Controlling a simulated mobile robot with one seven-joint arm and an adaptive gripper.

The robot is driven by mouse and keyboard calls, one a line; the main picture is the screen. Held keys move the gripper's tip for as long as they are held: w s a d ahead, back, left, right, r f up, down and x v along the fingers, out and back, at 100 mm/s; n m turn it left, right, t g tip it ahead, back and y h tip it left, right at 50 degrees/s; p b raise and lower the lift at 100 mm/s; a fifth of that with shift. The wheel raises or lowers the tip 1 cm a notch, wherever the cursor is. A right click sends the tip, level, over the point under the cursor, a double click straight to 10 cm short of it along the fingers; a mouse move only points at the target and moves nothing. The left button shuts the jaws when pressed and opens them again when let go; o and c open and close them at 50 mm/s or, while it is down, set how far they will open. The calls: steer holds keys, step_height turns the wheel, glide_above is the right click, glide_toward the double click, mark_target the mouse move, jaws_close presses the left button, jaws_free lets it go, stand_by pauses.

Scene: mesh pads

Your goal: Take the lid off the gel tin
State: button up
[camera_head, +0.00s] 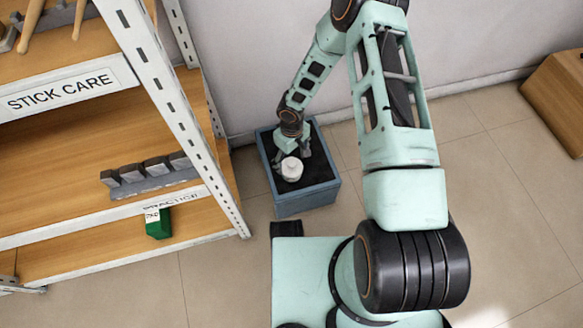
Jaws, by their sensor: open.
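A small white round tin (291,170), which looks like the gel tin, stands on the black top of a blue-grey box on the floor. A paler round part shows on top of it; I cannot tell at this size whether that is a separate lid. My gripper (288,158) is open and reaches down from above, right at the tin's far side in this view. The fingers are small and partly hidden by the tin, so I cannot tell whether they touch it.
The blue-grey box (307,201) stands against the wall, right of a wooden shelf unit (60,150) with a white metal upright. A wooden piece (558,95) stands far right.

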mark_target(291, 163)
step_height(291, 163, down, 3)
steer(key=shift+s+f+b, duration=0.1)
steer(key=shift+f+b, duration=0.1)
steer(key=shift+b, duration=0.25)
steer(key=shift+c, duration=0.2)
steer(key=c, duration=1)
steer(key=shift+r, duration=0.15)
steer(key=shift+c, duration=0.2)
